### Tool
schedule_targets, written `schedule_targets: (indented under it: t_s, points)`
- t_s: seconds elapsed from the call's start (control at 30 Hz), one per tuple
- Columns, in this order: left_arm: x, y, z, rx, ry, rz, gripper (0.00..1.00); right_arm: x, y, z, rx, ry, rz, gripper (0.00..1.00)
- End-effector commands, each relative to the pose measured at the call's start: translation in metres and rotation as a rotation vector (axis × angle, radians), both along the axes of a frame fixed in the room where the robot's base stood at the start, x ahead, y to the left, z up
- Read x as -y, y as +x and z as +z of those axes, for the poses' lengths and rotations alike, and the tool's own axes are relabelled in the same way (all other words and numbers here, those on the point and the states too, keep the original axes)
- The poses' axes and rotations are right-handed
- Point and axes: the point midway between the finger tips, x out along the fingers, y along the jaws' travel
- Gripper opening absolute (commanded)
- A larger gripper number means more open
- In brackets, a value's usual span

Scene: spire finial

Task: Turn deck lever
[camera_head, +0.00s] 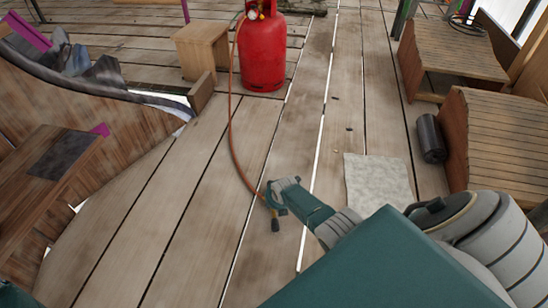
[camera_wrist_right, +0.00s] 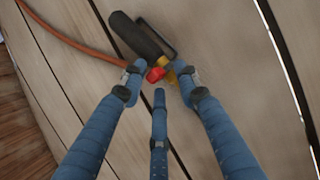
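No part that I can clearly identify as a deck lever shows. A tool with a black handle (camera_wrist_right: 142,38) and red and yellow parts (camera_wrist_right: 157,74) is at the fingertips of my right gripper (camera_wrist_right: 158,84). Its black end (camera_head: 275,224) also shows in the head view beside my right gripper (camera_head: 276,198). The gripper's blue fingers are spread, with the red and yellow parts between or just beyond their tips; I cannot tell whether they touch. An orange hose (camera_head: 231,120) runs from a red gas cylinder (camera_head: 263,52) to the tool. My left gripper is out of view.
A wooden box (camera_head: 203,48) stands by the cylinder. A pale mat (camera_head: 378,182), a dark roller (camera_head: 431,138) and slatted wooden benches (camera_head: 505,135) are at right. A wooden structure (camera_head: 85,110) fills the left. Plank floor (camera_head: 180,215) is clear left of the gripper.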

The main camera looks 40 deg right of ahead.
Motion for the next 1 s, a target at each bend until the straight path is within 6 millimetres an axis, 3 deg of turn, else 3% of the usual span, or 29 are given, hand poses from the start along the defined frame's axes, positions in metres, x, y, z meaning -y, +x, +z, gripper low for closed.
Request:
schedule_targets:
  t_s: [0.33, 1.0]
  points:
    - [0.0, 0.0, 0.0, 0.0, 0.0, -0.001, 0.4, 0.0, -0.009, 0.019, 0.003, -0.005, 0.001, 0.31]
    - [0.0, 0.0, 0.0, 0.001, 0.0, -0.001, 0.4, -0.017, -0.049, 0.102, -0.001, -0.001, 0.001, 0.31]
